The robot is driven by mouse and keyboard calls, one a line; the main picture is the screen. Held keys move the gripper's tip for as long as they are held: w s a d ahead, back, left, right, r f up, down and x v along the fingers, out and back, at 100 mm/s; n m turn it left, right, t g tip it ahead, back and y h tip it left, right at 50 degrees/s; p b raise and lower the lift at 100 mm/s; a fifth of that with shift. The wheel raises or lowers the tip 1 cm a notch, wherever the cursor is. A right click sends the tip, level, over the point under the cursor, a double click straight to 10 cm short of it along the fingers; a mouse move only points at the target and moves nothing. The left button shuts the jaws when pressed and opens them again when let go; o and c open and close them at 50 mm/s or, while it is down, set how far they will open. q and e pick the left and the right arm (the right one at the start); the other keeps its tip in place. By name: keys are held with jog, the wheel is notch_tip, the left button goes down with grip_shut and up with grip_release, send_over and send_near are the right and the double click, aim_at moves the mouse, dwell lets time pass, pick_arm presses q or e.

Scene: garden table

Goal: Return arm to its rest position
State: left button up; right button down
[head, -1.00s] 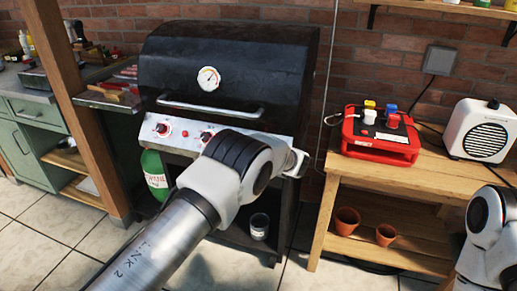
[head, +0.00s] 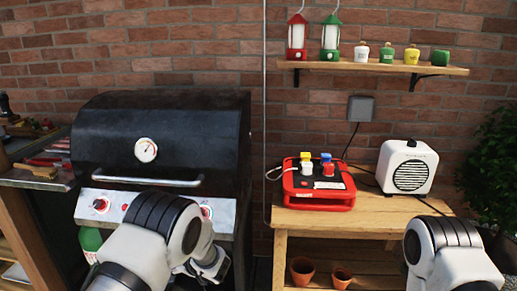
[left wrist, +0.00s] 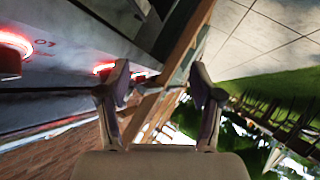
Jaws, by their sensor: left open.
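My left arm comes in at the bottom left of the head view, in front of the grill (head: 165,125). My left gripper (head: 212,266) is partly hidden there by my own arm, below the grill's control panel. In the left wrist view, its two fingers (left wrist: 160,85) stand apart with nothing between them. Red-lit knobs (left wrist: 14,42) on the grill's panel show beyond the fingers, tilted in that view. My right arm shows at the bottom right of the head view, in front of the wooden table; its gripper is out of view.
A red device (head: 318,192) with coloured plugs and a white speaker (head: 408,168) stand on the wooden table (head: 385,218). Terracotta pots (head: 302,270) sit below. A wall shelf (head: 375,68) holds lanterns and small jars. A plant (head: 492,165) is at the right.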

pick_arm(q)
jog(key=s+a+f+m+g+h+p, duration=0.1)
jog(key=s+a+f+m, duration=0.2)
jog(key=s, duration=0.4)
jog(key=s+a+f+m+g+h, duration=0.1)
jog(key=s+f+m, duration=0.25)
jog(key=s, duration=0.35)
jog(key=s+a+f+m+h+p, duration=0.1)
jog(key=s+a+f+m+h, duration=0.1)
jog(key=s+f, duration=0.4)
jog(key=s+d+m+g+h, duration=0.2)
jog(key=s+d+m+h, duration=0.1)
jog(key=s, duration=0.8)
jog(key=s+d+r+m+g+h, duration=0.1)
jog(key=s+d+m+g+h, duration=0.2)
jog(key=s, duration=0.9)
jog(key=d+m, duration=0.2)
jog(key=d, duration=0.1)
jog(key=shift+d, duration=0.35)
pick_arm(e)
notch_tip(320, 180, up, 3)
jog(key=shift+r, duration=0.1)
pick_arm(q)
jog(key=shift+r, duration=0.1)
